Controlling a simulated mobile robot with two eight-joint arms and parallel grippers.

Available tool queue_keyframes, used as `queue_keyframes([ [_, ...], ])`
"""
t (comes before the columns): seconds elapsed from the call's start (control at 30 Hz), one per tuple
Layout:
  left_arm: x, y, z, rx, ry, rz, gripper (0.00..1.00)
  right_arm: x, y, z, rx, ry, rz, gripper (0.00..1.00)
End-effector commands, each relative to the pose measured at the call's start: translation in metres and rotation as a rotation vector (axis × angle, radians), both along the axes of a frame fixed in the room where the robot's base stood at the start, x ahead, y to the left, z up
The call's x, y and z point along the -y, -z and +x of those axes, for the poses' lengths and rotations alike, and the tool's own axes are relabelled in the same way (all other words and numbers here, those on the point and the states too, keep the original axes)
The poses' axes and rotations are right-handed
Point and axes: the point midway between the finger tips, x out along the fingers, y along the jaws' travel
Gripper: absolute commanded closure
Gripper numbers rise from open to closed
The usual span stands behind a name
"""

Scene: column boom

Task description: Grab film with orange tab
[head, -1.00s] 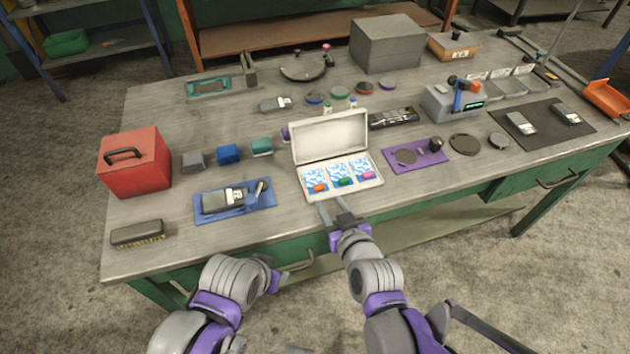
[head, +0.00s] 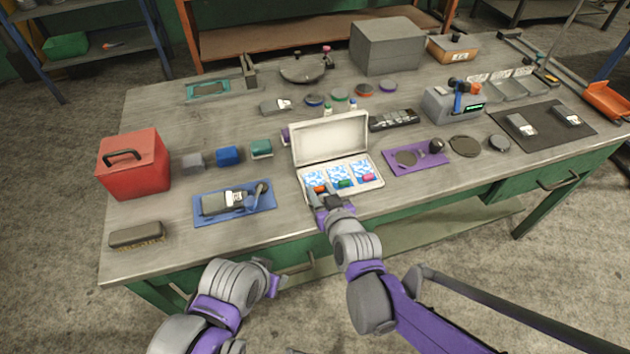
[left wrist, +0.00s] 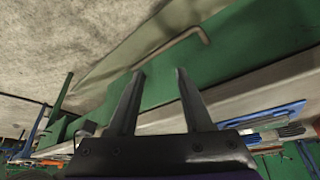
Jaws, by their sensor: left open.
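The film with the orange tab (head: 320,188) is the leftmost of 3 blue-and-white films in an open white case (head: 374,186). The tab is at the film's front edge. My right gripper (head: 313,194) is at the case's front left, close beside the orange tab. Its fingers overlap in the view, so I cannot tell how far apart they are or whether they touch the tab. My left gripper (head: 274,279) is low in front of the bench, away from the case. In the left wrist view, its fingers (left wrist: 160,73) are apart and empty.
The middle film has a green tab (head: 345,183) and the right one a pink tab (head: 369,177). The case lid (head: 330,139) stands up behind them. A blue mat (head: 268,203) lies left of the case, a purple mat (head: 428,163) right of it.

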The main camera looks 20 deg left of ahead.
Motion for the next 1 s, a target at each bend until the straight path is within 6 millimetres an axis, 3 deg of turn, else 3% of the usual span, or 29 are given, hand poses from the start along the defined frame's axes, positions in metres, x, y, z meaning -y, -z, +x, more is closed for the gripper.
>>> queue_keyframes([
  [0.03,0.000,0.000,0.000,0.000,0.000,0.000,0.50,0.000,0.000,0.000,0.000,0.000,0.000,0.73],
  [0.2,0.000,0.000,0.000,0.000,0.000,0.000,0.50,0.000,0.000,0.000,0.000,0.000,0.000,1.00],
  [0.57,0.000,-0.002,0.000,0.000,0.000,0.000,0.50,0.000,-0.006,0.000,0.000,0.000,0.000,1.00],
  [1.0,0.000,-0.019,0.002,0.006,0.000,0.000,0.50,0.000,-0.085,0.000,0.001,0.000,-0.001,1.00],
])
